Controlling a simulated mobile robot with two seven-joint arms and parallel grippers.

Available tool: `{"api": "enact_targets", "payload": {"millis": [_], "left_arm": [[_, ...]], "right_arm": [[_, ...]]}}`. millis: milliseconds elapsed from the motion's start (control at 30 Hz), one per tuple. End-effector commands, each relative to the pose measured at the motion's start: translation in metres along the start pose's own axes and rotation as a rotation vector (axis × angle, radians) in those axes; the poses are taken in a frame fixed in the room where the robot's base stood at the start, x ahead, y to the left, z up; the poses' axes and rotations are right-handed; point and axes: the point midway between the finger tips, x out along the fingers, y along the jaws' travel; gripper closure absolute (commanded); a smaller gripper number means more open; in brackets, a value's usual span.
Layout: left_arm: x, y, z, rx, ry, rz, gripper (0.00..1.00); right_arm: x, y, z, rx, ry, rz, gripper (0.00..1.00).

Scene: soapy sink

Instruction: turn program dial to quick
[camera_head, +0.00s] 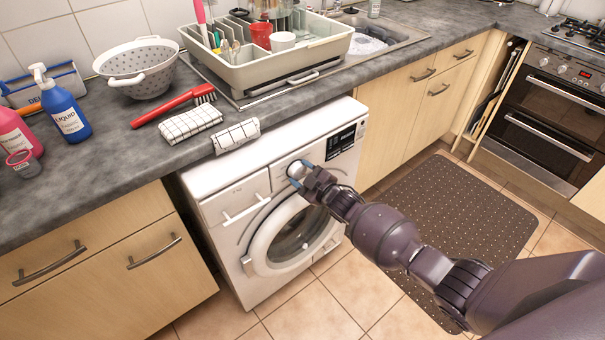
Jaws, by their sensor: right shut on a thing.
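The white washing machine (225,212) stands under the counter with its round door closed. Its program dial (293,168) is on the upper front panel, left of a dark display (343,140). My right gripper (299,174) is at the dial and shut on it, with the arm reaching in from the lower right. The gripper covers much of the dial, so its pointer and the quick mark cannot be read. My left gripper is not in view.
The worktop (100,185) above holds a white colander (138,68), a red brush (175,105), folded checked cloths (190,124), a dish rack (255,72) and a blue bottle (65,110). A dark mat (450,200) lies on the tiled floor. An oven (540,115) stands at the right.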

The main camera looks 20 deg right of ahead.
Motion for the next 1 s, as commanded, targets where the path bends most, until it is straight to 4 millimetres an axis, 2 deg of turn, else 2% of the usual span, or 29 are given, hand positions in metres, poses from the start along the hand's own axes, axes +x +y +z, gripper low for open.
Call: {"api": "enact_targets", "payload": {"millis": [433, 467, 600, 633, 1000], "left_arm": [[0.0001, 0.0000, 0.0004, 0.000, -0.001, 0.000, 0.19], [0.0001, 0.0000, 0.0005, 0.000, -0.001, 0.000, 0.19], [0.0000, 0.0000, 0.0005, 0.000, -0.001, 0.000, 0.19], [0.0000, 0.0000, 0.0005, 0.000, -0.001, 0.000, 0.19], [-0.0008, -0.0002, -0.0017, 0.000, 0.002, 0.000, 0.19]], "right_arm": [[-0.0001, -0.0002, 0.0003, 0.012, 0.000, 0.000, 0.68], [-0.0001, -0.0002, 0.0003, 0.013, 0.001, 0.000, 0.43], [-0.0001, -0.0002, 0.0002, 0.012, 0.001, 0.000, 0.22], [-0.0001, -0.0002, 0.0002, 0.012, 0.001, 0.000, 0.19], [-0.0052, 0.0004, -0.0001, 0.010, 0.000, 0.000, 0.19]]}}
